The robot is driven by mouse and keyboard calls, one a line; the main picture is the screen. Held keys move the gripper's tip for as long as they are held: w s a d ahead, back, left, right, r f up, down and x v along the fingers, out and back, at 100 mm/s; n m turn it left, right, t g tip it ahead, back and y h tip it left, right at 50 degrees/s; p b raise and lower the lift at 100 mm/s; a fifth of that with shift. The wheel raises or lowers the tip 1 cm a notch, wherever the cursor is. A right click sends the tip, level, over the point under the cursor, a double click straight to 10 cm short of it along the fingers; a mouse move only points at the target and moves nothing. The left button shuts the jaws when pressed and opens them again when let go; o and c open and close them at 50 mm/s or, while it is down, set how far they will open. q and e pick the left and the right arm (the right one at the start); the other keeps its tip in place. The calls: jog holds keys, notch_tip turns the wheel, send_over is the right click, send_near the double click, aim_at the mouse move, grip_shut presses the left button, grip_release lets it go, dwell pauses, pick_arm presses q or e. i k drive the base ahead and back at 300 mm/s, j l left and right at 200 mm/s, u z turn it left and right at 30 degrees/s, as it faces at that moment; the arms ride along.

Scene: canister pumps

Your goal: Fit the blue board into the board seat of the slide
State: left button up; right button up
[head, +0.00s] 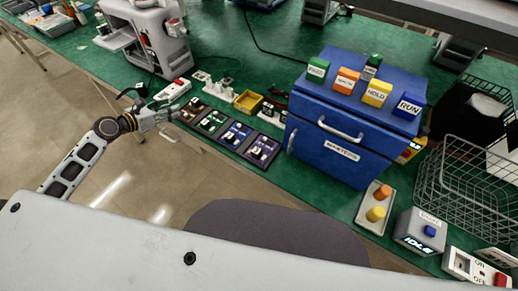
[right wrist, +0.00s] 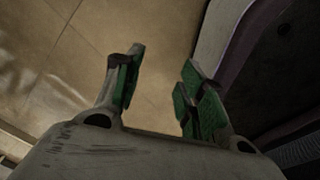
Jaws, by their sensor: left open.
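A blue board (head: 236,134) lies in a dark holder, in a row of several boards near the table's front edge. A grey machine (head: 160,50) stands at the back left, with a pale slide-like part (head: 114,39) sticking out on its left. I cannot make out a board seat there. My left gripper (head: 160,107) is open and empty at the table's front edge, left of the boards and apart from the blue one. My right gripper (right wrist: 160,78) shows only in the right wrist view. It is open with nothing between its green-padded fingers, above the floor.
Beside the blue board are a purple board (head: 262,149) and darker boards (head: 212,121). A blue cabinet (head: 340,130) with labelled blocks stands to the right. A wire basket (head: 470,185) is farther right.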

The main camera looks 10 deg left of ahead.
aim_at(115, 41)
jog(key=u, duration=1.55)
